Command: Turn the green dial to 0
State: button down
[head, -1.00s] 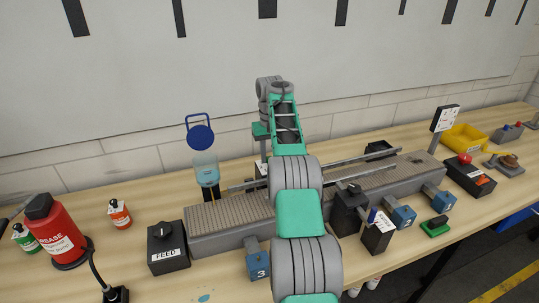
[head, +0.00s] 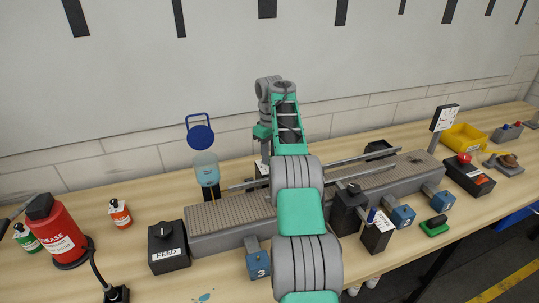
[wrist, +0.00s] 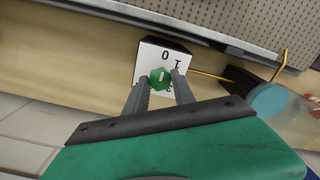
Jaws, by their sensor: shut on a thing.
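The green dial (wrist: 161,77) is in the wrist view, a small knob with a white line on its top. It sits on the white face of a dark box (wrist: 150,58) printed with 0 and 1 along the far side and a partly hidden 3 near a fingertip. My gripper (wrist: 159,82) has a finger on each side of the dial and is shut on it. I cannot tell exactly which number the white line points to. In the head view my arm covers the dial.
A conveyor (head: 218,218) with rails lies close by and edges the top of the wrist view. A bluish cup (head: 206,166) stands behind it. A FEED switch box (head: 168,248) and a red grease bottle (head: 58,238) are at left, a yellow tray (head: 464,139) at far right.

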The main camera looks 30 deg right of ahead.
jog(key=c, duration=1.1)
grip_release()
jog(key=shift+o, duration=0.2)
jog(key=shift+r, duration=0.1)
notch_tip(320, 180, up, 6)
jog(key=p, duration=0.5)
jog(key=shift+r, duration=0.85)
